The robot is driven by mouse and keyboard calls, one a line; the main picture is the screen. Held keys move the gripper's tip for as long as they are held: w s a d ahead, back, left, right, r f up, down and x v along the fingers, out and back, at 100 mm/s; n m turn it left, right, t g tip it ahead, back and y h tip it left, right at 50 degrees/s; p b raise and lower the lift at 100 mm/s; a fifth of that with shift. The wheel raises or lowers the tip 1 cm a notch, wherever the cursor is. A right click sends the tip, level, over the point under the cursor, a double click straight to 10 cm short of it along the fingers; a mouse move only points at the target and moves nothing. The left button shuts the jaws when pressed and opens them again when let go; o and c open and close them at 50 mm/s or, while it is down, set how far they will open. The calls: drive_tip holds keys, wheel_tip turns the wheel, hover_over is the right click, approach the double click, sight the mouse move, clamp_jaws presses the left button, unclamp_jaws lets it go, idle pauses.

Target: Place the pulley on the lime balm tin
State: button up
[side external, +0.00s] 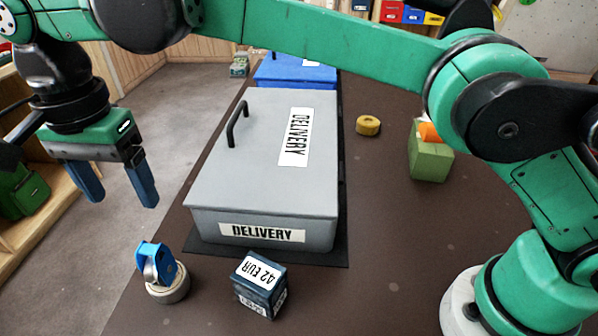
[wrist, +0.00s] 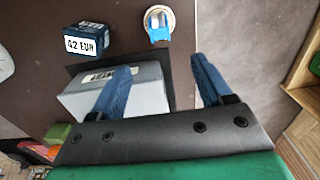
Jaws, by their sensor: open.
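The pulley (side external: 157,264), blue with a pale metal part, rests on a low round pale tin (side external: 171,290) at the table's front left. In the wrist view the pulley (wrist: 159,34) and pale round top (wrist: 153,12) show at the top. The tin looks cream-grey; I cannot tell whether it is the lime balm tin. My gripper (side external: 123,197) has two blue fingers spread apart, with nothing between them. It hangs above and to the left of the pulley, clear of it. The wrist view also shows the open gripper (wrist: 160,66).
A dark blue box marked 42 EUR (side external: 260,284) stands right of the pulley. A large grey lidded DELIVERY box (side external: 265,180) fills the middle, with a blue box (side external: 297,70) behind. Table between is clear.

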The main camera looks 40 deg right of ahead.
drive_tip(key=w+d+r+n+t+y, duration=0.1)
drive_tip(key=d+r+n+t, duration=0.25)
drive_tip(key=d, duration=1.25)
drive_tip(key=s+d+f+n+t, duration=0.1)
drive_tip(key=s+d+f+n, duration=0.1)
drive_tip(key=d, duration=0.5)
drive_tip(key=s+d+f+n+t+h, duration=0.1)
drive_tip(key=s+d+f+n+t, duration=0.1)
drive_tip(key=s+d+f, duration=0.3)
drive_tip(key=shift+s+d+f+n, duration=0.3)
drive_tip(key=shift+s+d+n, duration=0.35)
drive_tip(key=shift+s+d, duration=0.45)
